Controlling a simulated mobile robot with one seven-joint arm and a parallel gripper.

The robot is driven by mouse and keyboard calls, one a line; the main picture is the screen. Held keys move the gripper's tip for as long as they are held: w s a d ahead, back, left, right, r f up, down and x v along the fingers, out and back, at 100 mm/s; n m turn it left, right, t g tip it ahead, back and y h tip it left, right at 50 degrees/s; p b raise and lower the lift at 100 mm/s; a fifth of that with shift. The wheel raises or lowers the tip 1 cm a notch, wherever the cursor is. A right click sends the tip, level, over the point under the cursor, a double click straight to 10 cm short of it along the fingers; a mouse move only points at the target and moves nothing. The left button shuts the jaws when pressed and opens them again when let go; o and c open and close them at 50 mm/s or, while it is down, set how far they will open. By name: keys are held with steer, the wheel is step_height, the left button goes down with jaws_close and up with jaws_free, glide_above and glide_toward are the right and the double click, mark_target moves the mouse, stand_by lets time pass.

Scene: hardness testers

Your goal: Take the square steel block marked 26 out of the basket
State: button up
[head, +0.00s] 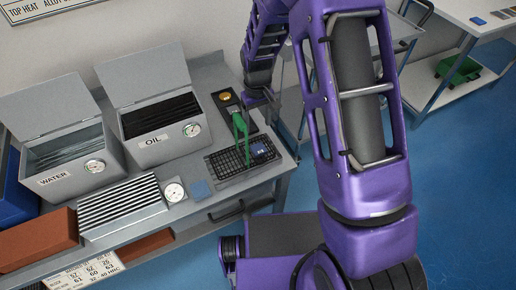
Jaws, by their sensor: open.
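A black wire basket (226,165) sits near the right end of the grey bench. A small dark blue-grey square block (262,149) with a pale mark on top lies at the basket's right side; the mark is too small to read. My gripper (246,148) has green fingers and points down over the basket, just left of this block. Its fingers are open and I see nothing between them. I cannot tell how far the fingertips are above the basket floor.
Open-lidded tanks labelled WATER (66,184) and OIL (150,152) stand left. A dark tray (228,99) with a brass-coloured round piece is behind the basket.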

glide_above(258, 147)
steer(key=f, duration=0.7)
steer(key=shift+s, duration=0.4)
steer(key=shift+w+f+b, duration=0.15)
steer(key=shift+f+b, duration=0.05)
steer(key=shift+f, duration=1.15)
steer(key=shift+w+f+b, duration=0.15)
steer(key=shift+f+b, duration=0.05)
steer(key=shift+f, duration=1.1)
steer(key=shift+c, duration=0.3)
jaws_close()
